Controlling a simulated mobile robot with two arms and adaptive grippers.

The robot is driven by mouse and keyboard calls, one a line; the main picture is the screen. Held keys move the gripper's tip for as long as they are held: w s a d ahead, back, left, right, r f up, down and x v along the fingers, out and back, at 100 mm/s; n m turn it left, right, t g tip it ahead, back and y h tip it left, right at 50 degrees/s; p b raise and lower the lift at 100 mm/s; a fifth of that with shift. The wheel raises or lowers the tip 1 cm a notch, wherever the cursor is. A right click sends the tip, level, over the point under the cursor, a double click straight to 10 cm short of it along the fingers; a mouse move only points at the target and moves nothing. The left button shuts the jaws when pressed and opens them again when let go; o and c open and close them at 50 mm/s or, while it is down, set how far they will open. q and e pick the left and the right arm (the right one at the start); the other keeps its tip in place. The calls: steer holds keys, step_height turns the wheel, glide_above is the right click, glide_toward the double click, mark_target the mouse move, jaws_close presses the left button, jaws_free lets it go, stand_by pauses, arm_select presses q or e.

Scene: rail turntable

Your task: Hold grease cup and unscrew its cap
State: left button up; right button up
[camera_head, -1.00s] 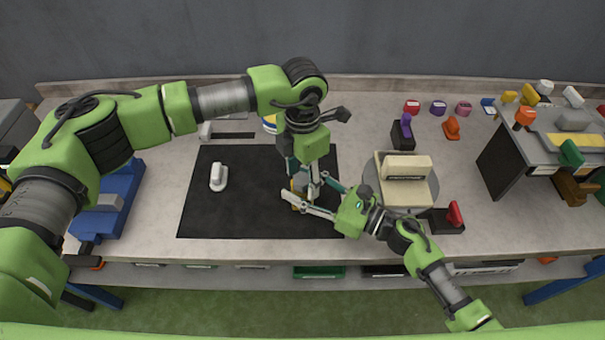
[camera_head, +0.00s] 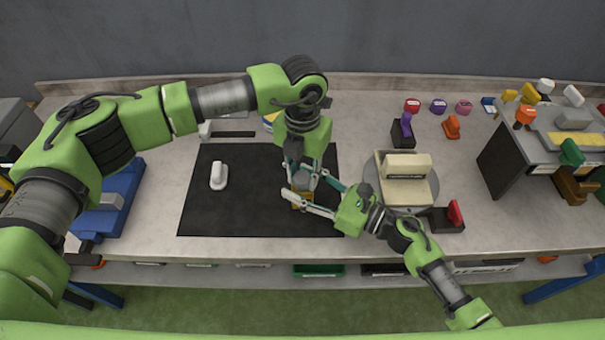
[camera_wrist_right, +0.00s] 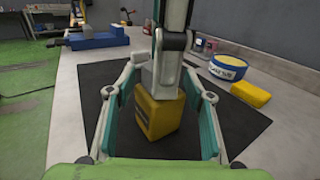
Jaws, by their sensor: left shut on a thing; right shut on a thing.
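The grease cup is a yellow block-like body (camera_head: 299,201) at the right part of the black mat (camera_head: 235,215); it also shows in the right wrist view (camera_wrist_right: 160,115). My right gripper (camera_head: 304,184) reaches in from the right, with one finger on each side of the cup, shut on it. My left gripper (camera_head: 303,176) points down from above and is shut on the grey cap (camera_wrist_right: 147,78) at the cup's top. The left fingers hide much of the cap, and I cannot tell whether it is loose.
A white handled piece (camera_head: 218,176) lies on the mat's left part. A round turntable (camera_head: 369,185) bearing a beige block (camera_head: 405,180) stands right of my right gripper. A blue-and-yellow tin (camera_wrist_right: 228,67) is behind the mat. A blue vise-like tool (camera_head: 110,205) is at the left.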

arm_select(q)
steer(key=n, duration=0.6)
stand_by(0.4)
steer(key=n, duration=0.6)
steer(key=shift+a, duration=0.1)
steer(key=shift+n, duration=0.4)
steer(key=shift+r, duration=1.65)
stand_by(0.3)
